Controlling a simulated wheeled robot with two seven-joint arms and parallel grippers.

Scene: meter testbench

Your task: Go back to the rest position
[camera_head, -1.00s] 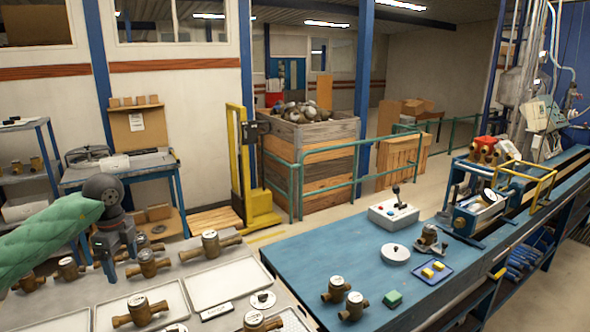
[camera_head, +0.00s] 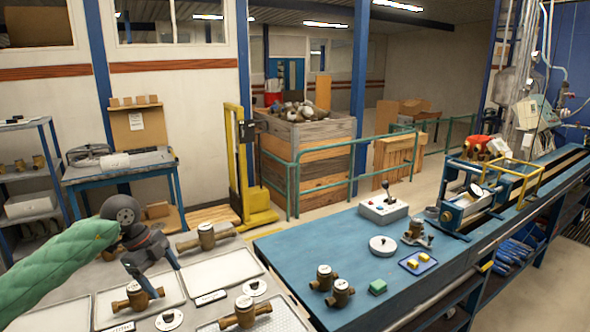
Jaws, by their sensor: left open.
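My left gripper (camera_head: 162,279) hangs at the lower left, on the green-sleeved arm that comes in from the left. Its two dark fingers are apart and point down and to the right. I see nothing held between them. In the picture one fingertip overlaps a brass meter (camera_head: 131,299) lying in a light tray; I cannot tell whether they touch. My right gripper is not in view.
Another brass meter (camera_head: 207,238) lies behind an empty tray (camera_head: 220,272), and one (camera_head: 241,313) lies in front. The blue bench (camera_head: 320,245) carries two meters, a control box (camera_head: 383,208) and a clamp fixture (camera_head: 468,208). Green rails stand behind it.

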